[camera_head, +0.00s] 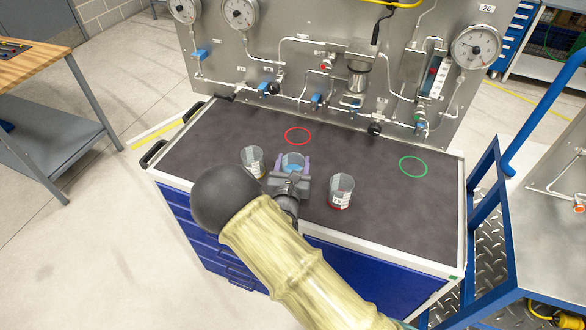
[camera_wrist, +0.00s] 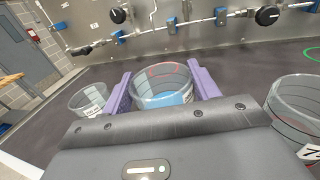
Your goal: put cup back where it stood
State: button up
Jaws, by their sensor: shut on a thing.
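A clear cup with blue liquid (camera_head: 292,162) is between the two purple fingers of my gripper (camera_head: 292,166), which is shut on it. It also shows in the wrist view (camera_wrist: 163,90), between the fingers (camera_wrist: 163,92). I cannot tell whether its base touches the dark mat (camera_head: 235,125). A second clear cup (camera_head: 252,161) with a label stands just to its left. A third clear cup with red liquid (camera_head: 341,190) and a label stands to its right. A red ring (camera_head: 298,136) lies behind the held cup, and a green ring (camera_head: 413,167) lies at the right.
A gauge panel (camera_head: 330,75) with pipes and valves rises behind the cart. A black knob (camera_head: 375,129) juts out over the back edge. Both rings are empty, and the mat between them is clear. A blue rail (camera_head: 490,200) stands to the right.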

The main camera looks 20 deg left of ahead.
jog(key=shift+f, duration=1.25)
jog(key=shift+f, duration=0.2)
jog(key=o, duration=1.2)
jog(key=shift+c, duration=0.2)
